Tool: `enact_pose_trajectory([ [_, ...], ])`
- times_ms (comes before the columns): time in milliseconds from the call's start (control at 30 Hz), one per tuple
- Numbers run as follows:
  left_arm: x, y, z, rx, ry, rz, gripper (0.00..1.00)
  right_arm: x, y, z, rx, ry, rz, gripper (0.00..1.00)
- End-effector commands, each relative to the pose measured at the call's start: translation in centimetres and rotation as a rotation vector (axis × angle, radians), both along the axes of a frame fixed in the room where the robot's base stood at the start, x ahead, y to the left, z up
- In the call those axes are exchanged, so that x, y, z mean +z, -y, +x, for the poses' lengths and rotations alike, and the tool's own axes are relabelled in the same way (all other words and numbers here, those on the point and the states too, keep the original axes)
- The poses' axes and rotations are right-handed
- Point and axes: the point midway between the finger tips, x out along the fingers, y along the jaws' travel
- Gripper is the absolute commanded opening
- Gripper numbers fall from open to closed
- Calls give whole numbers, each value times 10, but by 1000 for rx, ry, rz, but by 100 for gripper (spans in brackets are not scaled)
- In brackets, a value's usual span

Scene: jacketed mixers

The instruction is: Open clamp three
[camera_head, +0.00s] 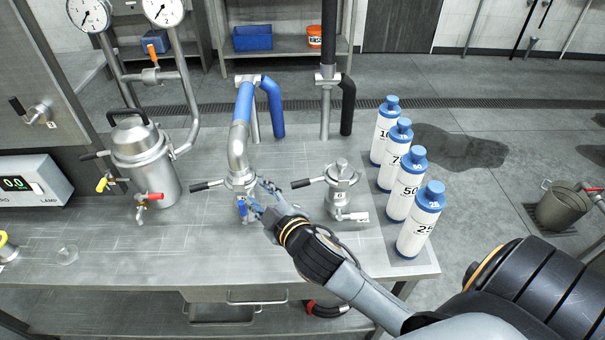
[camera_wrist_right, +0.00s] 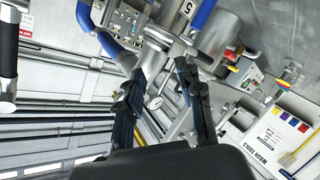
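No clamp shows a readable number three. The middle pipe fitting (camera_head: 240,183) has a black-handled clamp (camera_head: 208,185) pointing left and a blue valve handle (camera_head: 243,207). My right gripper (camera_head: 262,198) is right beside this fitting, its fingers apart. In the right wrist view my right gripper (camera_wrist_right: 167,66) has parted fingers near a metal fitting and blue hose (camera_wrist_right: 92,22); a tag marked 5 (camera_wrist_right: 185,9) shows there. Contact is unclear. A similar clamp handle (camera_head: 301,183) sits on the right fitting (camera_head: 341,185). Another handle (camera_head: 95,155) is at the steel vessel (camera_head: 146,165). My left gripper is out of view.
Several white bottles with blue caps (camera_head: 421,220) stand at the bench's right end. The front bench top (camera_head: 130,245) is mostly clear. A bucket (camera_head: 560,208) stands on the floor at right.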

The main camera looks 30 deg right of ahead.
Motion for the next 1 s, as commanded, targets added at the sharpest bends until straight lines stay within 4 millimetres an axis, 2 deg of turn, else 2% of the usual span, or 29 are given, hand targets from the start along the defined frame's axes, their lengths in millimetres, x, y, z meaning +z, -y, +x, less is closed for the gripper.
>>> enact_pose_trajectory([
  [33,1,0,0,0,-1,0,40,36,-10,18,63,133,-84,36],
  [100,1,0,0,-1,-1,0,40,86,-30,34,166,333,-220,36],
  [200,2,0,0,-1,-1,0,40,149,-69,39,327,615,-443,36],
  [300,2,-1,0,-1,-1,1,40,190,-111,27,502,871,-682,36],
  [367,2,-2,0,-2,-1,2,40,203,-135,16,612,1009,-833,36],
  [433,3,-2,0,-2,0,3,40,206,-158,2,749,1155,-1017,36],
  [500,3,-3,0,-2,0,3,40,197,-173,-11,896,1275,-1206,36],
  [567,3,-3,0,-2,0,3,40,183,-178,-19,1033,1356,-1371,36],
  [633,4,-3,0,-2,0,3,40,160,-174,-23,1204,1418,-1564,36],
  [667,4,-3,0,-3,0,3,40,150,-168,-24,1282,1435,-1646,36],
  [767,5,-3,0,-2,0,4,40,117,-132,-18,1565,1424,-1907,36],
  [867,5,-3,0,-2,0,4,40,95,-74,-6,1876,1308,-2132,36],
  [900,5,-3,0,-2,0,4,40,91,-46,-2,-1903,-1173,2094,36],
  [1000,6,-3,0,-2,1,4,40,91,22,4,-1939,-848,1956,36],
])
